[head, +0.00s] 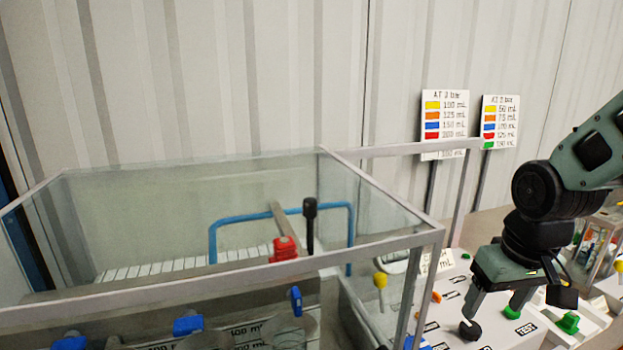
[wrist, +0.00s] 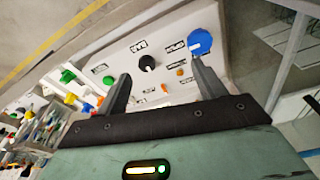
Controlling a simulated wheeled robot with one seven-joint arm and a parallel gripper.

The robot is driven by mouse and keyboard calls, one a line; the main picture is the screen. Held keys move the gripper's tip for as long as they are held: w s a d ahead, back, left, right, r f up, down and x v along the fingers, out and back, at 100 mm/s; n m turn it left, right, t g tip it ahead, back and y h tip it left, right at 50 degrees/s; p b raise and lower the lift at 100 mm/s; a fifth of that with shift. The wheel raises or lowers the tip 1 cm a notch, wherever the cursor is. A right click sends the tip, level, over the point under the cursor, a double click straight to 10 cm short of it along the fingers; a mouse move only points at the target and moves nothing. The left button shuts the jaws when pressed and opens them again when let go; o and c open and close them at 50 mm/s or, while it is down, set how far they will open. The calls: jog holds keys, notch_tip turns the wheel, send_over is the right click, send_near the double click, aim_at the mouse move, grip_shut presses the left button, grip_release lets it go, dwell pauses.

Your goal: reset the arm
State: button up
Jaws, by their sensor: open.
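My gripper (head: 494,314) is at the right of the head view, pointing down over a white control panel (head: 490,290). Its two fingers are spread apart with nothing between them. In the wrist view my gripper (wrist: 161,70) is also open and empty, and the panel (wrist: 115,55) lies beyond the fingertips. A black knob (wrist: 147,63) appears between the fingers in that view. A large blue knob (wrist: 200,42) appears beyond the right finger. The black knob (head: 470,330) is close to one fingertip in the head view; I cannot tell whether they touch.
A glass tank with a grey frame (head: 200,283) fills the left and middle. A red valve handle (head: 284,248) and blue pipe (head: 240,218) show there. Two signs (head: 445,120) (head: 499,122) stand at the back. Green knobs (head: 568,323) are right of the gripper.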

jog(key=s+d+f+m, duration=0.1)
jog(key=s+d, duration=0.2)
jog(key=s+a+r+n+g, duration=0.1)
jog(key=s+a+n, duration=0.3)
jog(key=a, duration=0.5)
jog(key=s+a+n, duration=0.3)
jog(key=s+a, duration=0.6)
jog(key=shift+s+r+n+g, duration=0.25)
jog(key=shift+r+n+g, duration=0.1)
jog(key=shift+n+g, duration=0.05)
